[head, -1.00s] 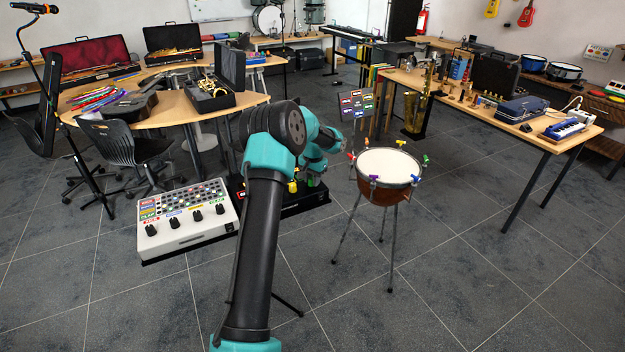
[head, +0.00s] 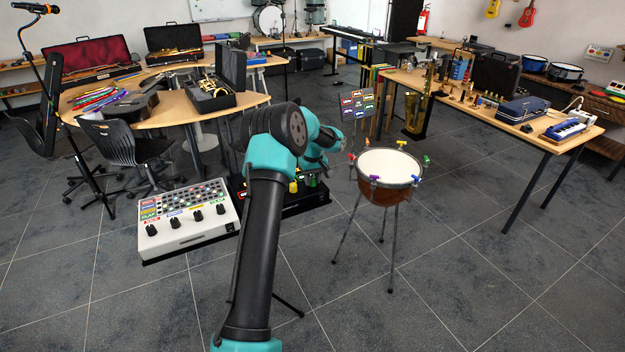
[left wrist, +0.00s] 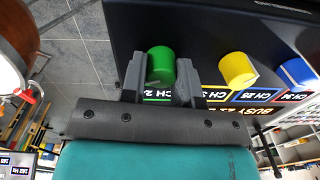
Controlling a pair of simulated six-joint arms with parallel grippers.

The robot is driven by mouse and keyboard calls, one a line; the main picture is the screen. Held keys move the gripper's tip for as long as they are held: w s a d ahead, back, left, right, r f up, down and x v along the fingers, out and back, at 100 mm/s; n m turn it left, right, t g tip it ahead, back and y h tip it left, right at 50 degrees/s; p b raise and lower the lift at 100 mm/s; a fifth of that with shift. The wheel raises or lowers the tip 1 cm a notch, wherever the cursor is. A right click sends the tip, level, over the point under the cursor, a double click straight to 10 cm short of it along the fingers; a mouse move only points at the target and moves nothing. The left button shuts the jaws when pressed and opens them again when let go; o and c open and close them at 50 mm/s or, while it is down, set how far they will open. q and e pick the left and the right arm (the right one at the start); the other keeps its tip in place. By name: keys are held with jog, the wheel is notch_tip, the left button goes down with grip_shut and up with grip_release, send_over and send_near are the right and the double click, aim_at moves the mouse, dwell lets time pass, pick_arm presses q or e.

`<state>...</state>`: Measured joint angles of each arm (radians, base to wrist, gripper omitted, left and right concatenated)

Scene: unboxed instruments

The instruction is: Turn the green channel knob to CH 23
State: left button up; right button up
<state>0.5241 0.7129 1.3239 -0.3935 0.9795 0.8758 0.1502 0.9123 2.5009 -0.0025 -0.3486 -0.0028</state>
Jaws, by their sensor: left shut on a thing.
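The green knob (left wrist: 160,63) sits on a black panel (left wrist: 225,25) in the left wrist view. My left gripper (left wrist: 160,82) has one finger on each side of the green knob and is shut on it. A label starting with CH 2 lies by the knob, partly hidden by my fingers. My right gripper is in neither view.
A yellow knob (left wrist: 238,70) and a blue knob (left wrist: 297,74) stand beside the green one. A white console (head: 186,220) with black knobs is left of the box. A drum (head: 388,180) on thin legs stands close on the right.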

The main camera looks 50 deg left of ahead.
pick_arm(q)
jog(key=n, duration=0.4)
dwell(0.4)
jog(key=o, duration=0.9)
jog(key=shift+r, duration=0.15)
jog(key=r, duration=1.7)
jog(key=shift+w+r, duration=0.1)
jog(key=shift+w, duration=0.1)
